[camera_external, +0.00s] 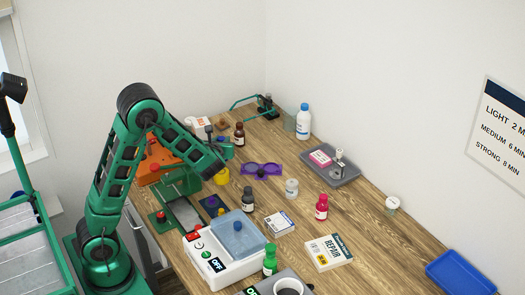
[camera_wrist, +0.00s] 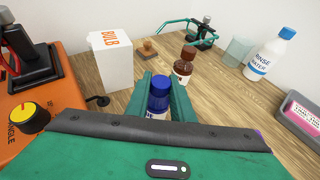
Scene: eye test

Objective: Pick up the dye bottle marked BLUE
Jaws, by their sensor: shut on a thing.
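A small bottle (camera_wrist: 159,92) with a dark blue cap and body stands between my gripper's green fingers in the wrist view. Its white label shows only in part at the bottom, and its lettering cannot be read. My gripper (camera_wrist: 158,100) is shut on this blue bottle, one finger on each side. In the external view my gripper (camera_external: 224,150) is at the far part of the table, and my arm mostly hides the bottle. I cannot tell whether the bottle touches the table.
A brown bottle (camera_wrist: 183,68) stands just beyond the blue one. A white BULB box (camera_wrist: 107,60) is to the left and a rinse water bottle (camera_wrist: 268,55) to the right. Black (camera_external: 248,200), red (camera_external: 321,208) and green (camera_external: 270,262) bottles stand nearer.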

